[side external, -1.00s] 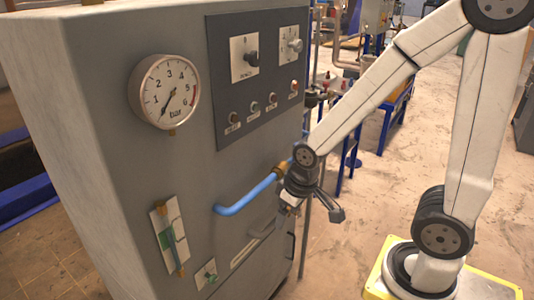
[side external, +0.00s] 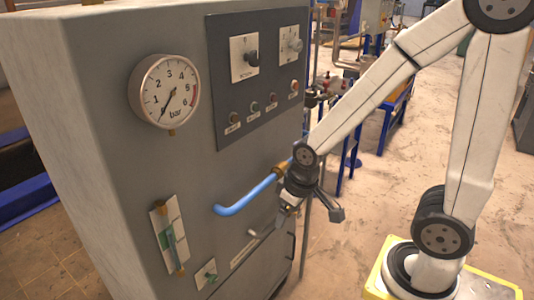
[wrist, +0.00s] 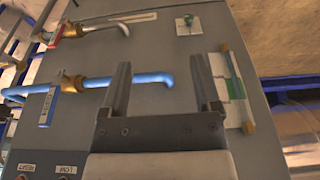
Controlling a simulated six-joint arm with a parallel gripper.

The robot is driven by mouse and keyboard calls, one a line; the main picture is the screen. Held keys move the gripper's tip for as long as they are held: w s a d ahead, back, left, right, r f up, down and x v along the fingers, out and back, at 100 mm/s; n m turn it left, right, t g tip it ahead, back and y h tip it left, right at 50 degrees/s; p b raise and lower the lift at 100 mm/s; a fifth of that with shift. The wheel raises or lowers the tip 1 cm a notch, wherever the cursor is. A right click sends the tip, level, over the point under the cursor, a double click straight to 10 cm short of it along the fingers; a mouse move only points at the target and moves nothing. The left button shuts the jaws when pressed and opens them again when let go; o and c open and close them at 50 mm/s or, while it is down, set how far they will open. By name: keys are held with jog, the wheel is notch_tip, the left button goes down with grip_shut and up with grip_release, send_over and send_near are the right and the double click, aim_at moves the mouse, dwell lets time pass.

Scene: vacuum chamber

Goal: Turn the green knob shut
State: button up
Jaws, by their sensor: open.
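The green knob (side external: 207,276) is small and sits on a pale square plate low on the front of the grey cabinet. In the wrist view the green knob (wrist: 188,20) shows at the top, beyond my fingertips and a little to their right. My gripper (side external: 311,208) is in front of the cabinet, to the right of the knob and higher in the side view. In the wrist view my gripper (wrist: 160,66) has its two fingers apart with nothing between them. It does not touch the knob.
A blue pipe (side external: 245,194) with a brass fitting sticks out of the cabinet (side external: 105,160) close to my gripper. A grey pipe (wrist: 98,23) with a red handle lies below it. A sight tube (side external: 168,240) is left of the gripper. A pressure gauge (side external: 164,91) sits higher up.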

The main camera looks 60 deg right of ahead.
jog(key=shift+w+v, duration=0.55)
jog(key=shift+v, duration=1.85)
jog(key=w+a+t, duration=0.8)
jog(key=w+t, duration=0.4)
jog(key=t, duration=0.3)
send_near(215, 280)
jog(key=w, duration=0.3)
jog(key=shift+f, duration=0.2)
jog(key=shift+w, duration=3.9)
